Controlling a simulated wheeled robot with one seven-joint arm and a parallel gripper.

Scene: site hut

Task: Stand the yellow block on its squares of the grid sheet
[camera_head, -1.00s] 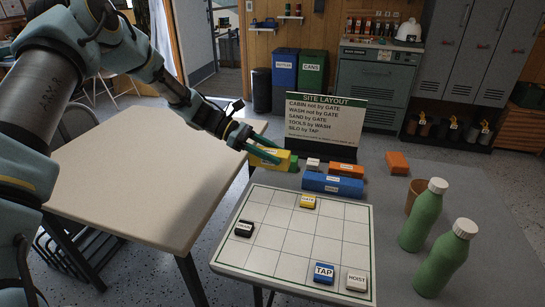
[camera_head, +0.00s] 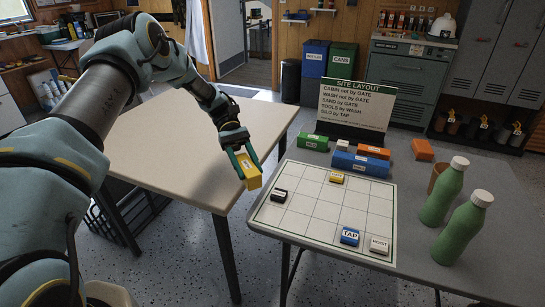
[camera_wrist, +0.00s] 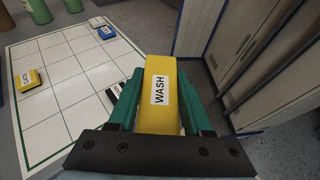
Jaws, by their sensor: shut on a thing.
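The yellow block (camera_head: 252,181), labelled WASH, is held in the air by my gripper (camera_head: 246,166). It is left of the grid sheet (camera_head: 312,206), near the cream table's right edge in the head view. In the wrist view the yellow block (camera_wrist: 158,92) lies between the green fingers, its label facing the camera. The grid sheet (camera_wrist: 70,95) shows to its left there. The sheet bears a yellow tile (camera_head: 337,178) at the back, a black tile (camera_head: 279,196) at the left, a blue TAP tile (camera_head: 350,236) and a white HOIST tile (camera_head: 379,244) at the front.
Behind the sheet stand a green block (camera_head: 313,142), a white block (camera_head: 342,145), an orange block (camera_head: 373,152) and a long blue block (camera_head: 360,165). The SITE LAYOUT sign (camera_head: 355,105) is behind them. Two green bottles (camera_head: 442,192) stand right of the sheet. Most sheet squares are clear.

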